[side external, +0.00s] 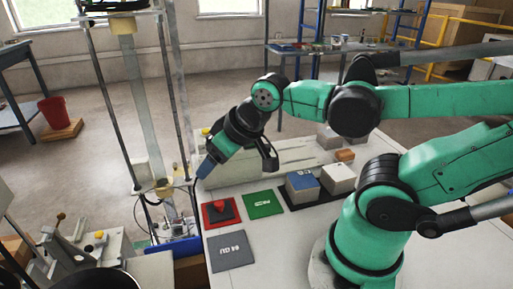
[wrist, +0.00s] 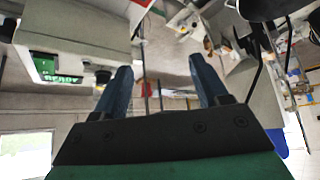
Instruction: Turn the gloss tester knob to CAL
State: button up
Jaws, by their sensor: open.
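A pale box-shaped device, apparently the gloss tester, fills the upper left of the wrist view (wrist: 75,25). It has a green lit display (wrist: 57,68) and a small dark knob-like part (wrist: 103,77) near the left finger. Any CAL mark is too small to read. In the side external view a pale box (side external: 292,152), likely the same device, stands behind my gripper; its knob is not discernible there. My gripper (side external: 204,167) points down and left above the table's left edge. Its blue fingers (wrist: 160,68) are apart with nothing held between them.
On the white table (side external: 285,228) lie a red tile (side external: 234,205) with a red piece on it, a green tile (side external: 264,204) and a grey tile (side external: 232,251). Two grey blocks (side external: 338,180) stand on a black tray. A tall rod frame (side external: 180,90) stands left of my gripper.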

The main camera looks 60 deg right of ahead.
jog(key=w+d+r+m+g, duration=0.3)
jog(key=w+d+m, duration=0.15)
jog(key=m, duration=0.55)
jog(key=m+g, duration=0.4)
jog(key=m, duration=0.7)
send_over(210, 139)
jog(key=shift+f, duration=0.15)
jog(key=shift+w+d+f+m, duration=0.25)
jog(key=shift+d+m, duration=0.25)
jog(key=shift+m, duration=0.2)
jog(key=shift+f, duration=2.8)
grip_shut()
